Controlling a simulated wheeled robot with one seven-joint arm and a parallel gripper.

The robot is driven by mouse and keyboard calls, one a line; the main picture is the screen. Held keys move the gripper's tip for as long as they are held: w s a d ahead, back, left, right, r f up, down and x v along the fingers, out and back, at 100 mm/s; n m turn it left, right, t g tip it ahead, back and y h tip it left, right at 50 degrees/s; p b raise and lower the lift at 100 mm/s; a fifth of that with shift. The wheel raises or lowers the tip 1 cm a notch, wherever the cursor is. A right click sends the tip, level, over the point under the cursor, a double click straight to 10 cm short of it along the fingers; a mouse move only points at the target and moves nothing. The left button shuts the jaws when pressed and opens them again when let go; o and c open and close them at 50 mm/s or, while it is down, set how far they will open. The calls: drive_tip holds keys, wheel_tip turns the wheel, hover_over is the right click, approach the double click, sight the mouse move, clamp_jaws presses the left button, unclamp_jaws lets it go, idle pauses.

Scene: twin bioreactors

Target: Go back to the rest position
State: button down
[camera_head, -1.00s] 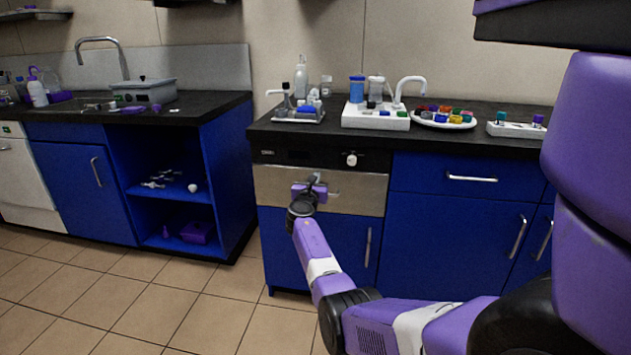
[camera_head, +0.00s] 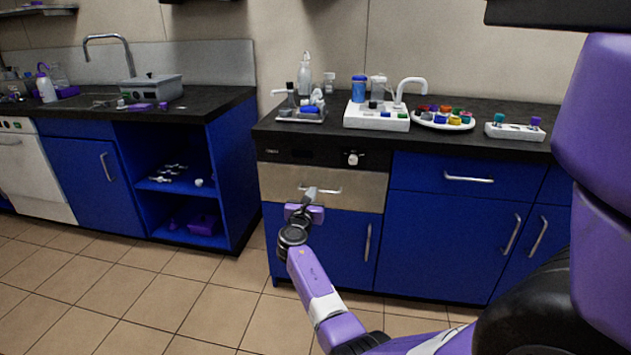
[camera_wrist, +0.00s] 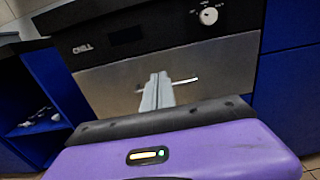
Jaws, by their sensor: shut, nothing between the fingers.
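My gripper (camera_head: 309,194) is in front of the steel drawer front (camera_head: 352,191) of the chiller unit in the head view. Its fingers are together and hold nothing. In the wrist view the closed grey fingers (camera_wrist: 157,92) overlap the middle of the bar handle (camera_wrist: 184,81). I cannot tell whether they touch it. The drawer front (camera_wrist: 220,65) looks shut, under a black panel marked "CHILL" with a white knob (camera_wrist: 208,16).
The black counter (camera_head: 480,145) above carries a white tube stand (camera_head: 375,122), a round plate of coloured caps (camera_head: 442,124) and a small rack (camera_head: 514,132). An open blue shelf (camera_head: 178,187) stands to the left. The tiled floor (camera_head: 190,305) in front is clear.

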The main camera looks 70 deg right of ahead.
drive_tip(key=shift+s+a, duration=0.1)
drive_tip(key=shift+a, duration=1.1)
